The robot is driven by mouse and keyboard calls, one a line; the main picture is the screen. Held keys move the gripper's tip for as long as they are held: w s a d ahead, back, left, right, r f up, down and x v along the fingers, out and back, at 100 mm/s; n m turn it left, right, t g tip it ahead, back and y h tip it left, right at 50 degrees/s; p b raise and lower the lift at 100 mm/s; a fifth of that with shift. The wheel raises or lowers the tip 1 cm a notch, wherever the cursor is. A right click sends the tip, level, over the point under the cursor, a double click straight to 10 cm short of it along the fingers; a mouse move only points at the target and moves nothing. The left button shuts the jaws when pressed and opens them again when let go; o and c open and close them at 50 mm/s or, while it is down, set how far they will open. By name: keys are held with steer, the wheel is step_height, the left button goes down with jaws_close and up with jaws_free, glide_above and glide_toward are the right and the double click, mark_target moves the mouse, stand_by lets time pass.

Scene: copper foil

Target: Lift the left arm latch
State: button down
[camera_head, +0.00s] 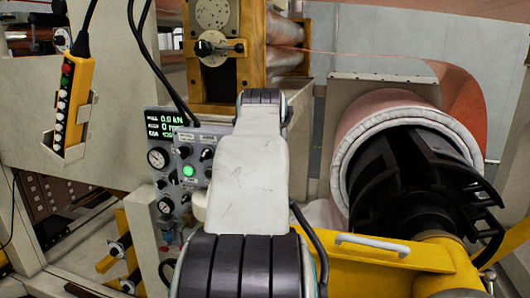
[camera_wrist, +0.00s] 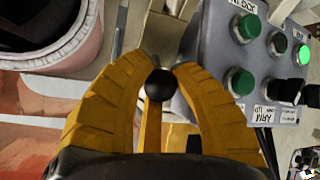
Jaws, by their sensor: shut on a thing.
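In the wrist view, my gripper (camera_wrist: 160,75) has two curved yellow ribbed fingers, closed in on a round black knob (camera_wrist: 160,86), the only part of a latch that I can make out. The knob sits between the fingertips. A narrow yellow piece shows below it between the fingers; I cannot tell whether it belongs to the latch. In the head view my white arm hides the gripper and the knob.
A grey control box (camera_wrist: 215,40) with green buttons stands close right of the fingers. A gauge panel (camera_head: 165,160) is left of my arm. A copper roll (camera_head: 375,120) on a black core (camera_head: 415,185) and a yellow frame (camera_head: 370,270) are to the right. A pendant (camera_head: 72,105) hangs left.

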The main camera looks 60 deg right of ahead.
steer(key=c, duration=1.3)
jaws_free()
steer(key=shift+s+a+r, duration=0.1)
steer(key=shift+s+r, duration=0.15)
steer(key=shift+r, duration=0.05)
steer(key=o, duration=0.4)
steer(key=shift+f, duration=0.1)
steer(key=shift+c, duration=0.2)
steer(key=shift+f, duration=0.1)
steer(key=shift+w+f, duration=0.1)
steer(key=shift+w, duration=0.05)
